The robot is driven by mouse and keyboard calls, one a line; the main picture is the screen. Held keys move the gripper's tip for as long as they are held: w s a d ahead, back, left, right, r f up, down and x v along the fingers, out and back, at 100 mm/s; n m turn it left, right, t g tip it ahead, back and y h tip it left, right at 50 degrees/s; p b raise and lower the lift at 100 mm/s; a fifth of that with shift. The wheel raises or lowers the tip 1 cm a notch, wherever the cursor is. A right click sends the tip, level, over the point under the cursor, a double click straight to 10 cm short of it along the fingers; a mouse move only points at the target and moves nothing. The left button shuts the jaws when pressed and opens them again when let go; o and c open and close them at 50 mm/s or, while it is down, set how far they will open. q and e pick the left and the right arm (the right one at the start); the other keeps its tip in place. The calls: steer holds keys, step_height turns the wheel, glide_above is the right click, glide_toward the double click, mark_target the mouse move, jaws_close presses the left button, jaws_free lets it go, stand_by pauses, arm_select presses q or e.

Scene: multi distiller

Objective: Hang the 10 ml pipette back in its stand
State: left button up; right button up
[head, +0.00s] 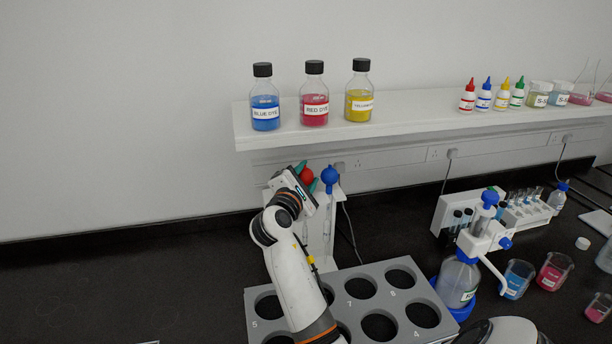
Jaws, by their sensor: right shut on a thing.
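My right gripper (306,177) is at the white pipette stand (334,219), below the shelf. Its teal fingertips are shut around the red bulb (307,175) of a pipette. The gripper and arm hide much of this pipette, so I cannot tell whether it rests in the stand. A second pipette with a blue bulb (330,174) hangs upright in the stand, just right of my gripper. No volume marking is readable on either pipette. My left gripper is not in view.
A grey rack (345,284) with numbered round holes lies in front of the stand, under my arm. A blue-capped dispenser bottle (457,281) stands right of it. Dye bottles stand on the white shelf (420,121) above.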

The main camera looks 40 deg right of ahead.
steer(key=shift+f, duration=0.35)
steer(key=o, duration=0.4)
steer(key=shift+c, duration=0.2)
steer(key=shift+r, duration=0.1)
steer(key=shift+r, duration=0.3)
steer(key=b+v, duration=0.3)
steer(key=v, duration=0.9)
steer(key=shift+r, duration=0.1)
